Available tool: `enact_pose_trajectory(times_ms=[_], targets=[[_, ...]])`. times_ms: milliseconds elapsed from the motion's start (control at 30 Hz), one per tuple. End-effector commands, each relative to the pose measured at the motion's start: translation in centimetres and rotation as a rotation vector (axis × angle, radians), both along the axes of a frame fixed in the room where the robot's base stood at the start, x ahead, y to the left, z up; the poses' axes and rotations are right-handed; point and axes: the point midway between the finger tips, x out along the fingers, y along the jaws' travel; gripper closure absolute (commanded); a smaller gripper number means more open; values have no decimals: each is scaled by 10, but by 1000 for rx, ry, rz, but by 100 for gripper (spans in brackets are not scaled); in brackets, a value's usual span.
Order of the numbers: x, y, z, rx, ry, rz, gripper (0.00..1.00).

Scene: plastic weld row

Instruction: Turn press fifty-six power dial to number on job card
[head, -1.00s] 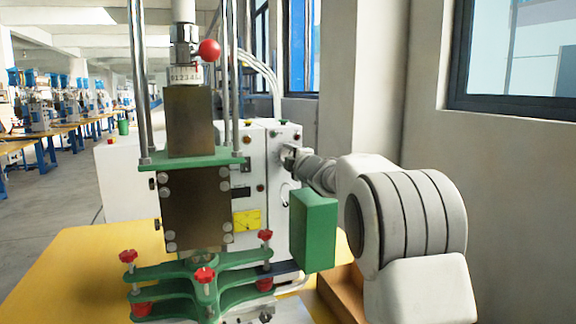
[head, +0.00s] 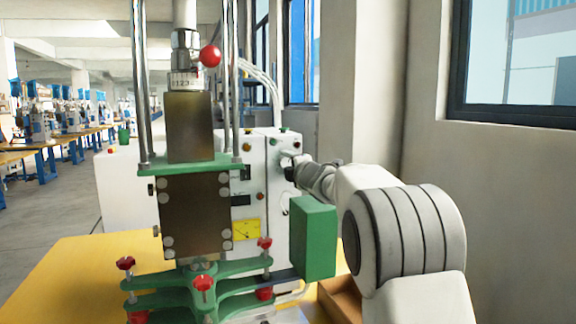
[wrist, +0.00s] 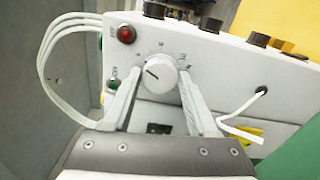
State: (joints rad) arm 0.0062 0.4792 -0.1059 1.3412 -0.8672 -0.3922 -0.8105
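The power dial (wrist: 160,73) is a round white knob with a dark pointer line, on the white control box's face in the wrist view. The pointer aims to the upper left. A few scale marks around it are too small to read. My gripper (wrist: 163,88) is open, with one finger left of the dial and one right of it. The fingertips are near the dial, and I cannot tell whether they touch it. In the head view my gripper (head: 288,168) is at the control box (head: 270,215), and the dial is hidden there. I cannot make out a job card.
A red lamp (wrist: 126,34) and a green button (wrist: 113,84) sit left of the dial. White cables (wrist: 65,40) run past the box's left side. In the head view the green press block (head: 313,237) and press column (head: 190,130) stand near my arm.

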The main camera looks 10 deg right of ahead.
Motion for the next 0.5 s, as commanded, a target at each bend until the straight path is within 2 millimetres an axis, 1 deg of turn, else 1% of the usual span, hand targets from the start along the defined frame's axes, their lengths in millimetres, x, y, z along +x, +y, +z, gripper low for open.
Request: enact_pose_trajectory(times_ms=[33,100,367,500], targets=[[0,0,0,0,0,0,30],[0,0,0,0,0,0,18],[0,0,0,1,0,0,17],[-4,-1,0,0,-1,0,17]])
